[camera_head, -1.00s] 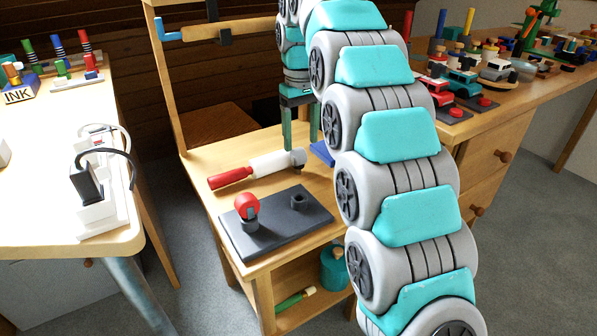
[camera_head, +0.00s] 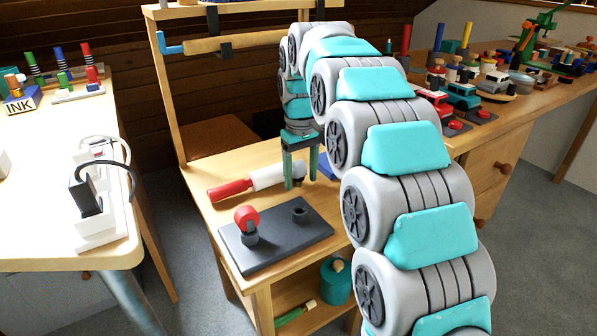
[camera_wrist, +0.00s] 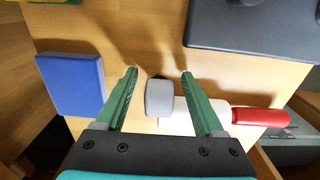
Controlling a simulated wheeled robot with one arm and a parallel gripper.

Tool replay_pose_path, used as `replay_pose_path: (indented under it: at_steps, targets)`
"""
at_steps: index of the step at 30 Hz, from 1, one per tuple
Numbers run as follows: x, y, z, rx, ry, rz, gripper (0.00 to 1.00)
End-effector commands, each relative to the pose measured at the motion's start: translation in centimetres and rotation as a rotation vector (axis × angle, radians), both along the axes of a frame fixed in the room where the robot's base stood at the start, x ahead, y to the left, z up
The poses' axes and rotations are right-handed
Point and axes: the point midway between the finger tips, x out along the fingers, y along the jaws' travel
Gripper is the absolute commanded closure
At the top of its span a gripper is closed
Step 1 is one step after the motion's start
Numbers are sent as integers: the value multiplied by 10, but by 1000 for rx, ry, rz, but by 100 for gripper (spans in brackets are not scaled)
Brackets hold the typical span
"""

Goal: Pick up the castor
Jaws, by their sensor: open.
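The castor (camera_head: 246,215), a small red wheel on a grey fork, stands upright in a dark socket at the left of a dark grey board (camera_head: 275,246) on the wooden bench. It does not show in the wrist view, where only part of the board (camera_wrist: 250,38) is seen at top right. My gripper (camera_head: 300,178) is open and empty, pointing down behind the board and to the right of the castor. In the wrist view its green fingers (camera_wrist: 159,73) are apart, on either side of the grey end of a white tool (camera_wrist: 160,98). I cannot tell the height of the fingertips above it.
The white tool has a red handle (camera_head: 230,190) and lies behind the board. An empty dark socket (camera_head: 299,211) stands on the board's right. A blue block (camera_wrist: 72,84) lies beside my gripper. A wooden rail with hooks stands above the bench. A teal can (camera_head: 337,283) is below.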

Motion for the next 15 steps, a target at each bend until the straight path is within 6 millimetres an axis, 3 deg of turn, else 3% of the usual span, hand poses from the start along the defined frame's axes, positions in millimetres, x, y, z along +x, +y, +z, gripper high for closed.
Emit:
replay_pose_path:
  at_steps: [2, 15]
  targets:
    - [0, 0, 0, 1, -1, 0, 30]
    - [0, 0, 1, 1, -1, 0, 78]
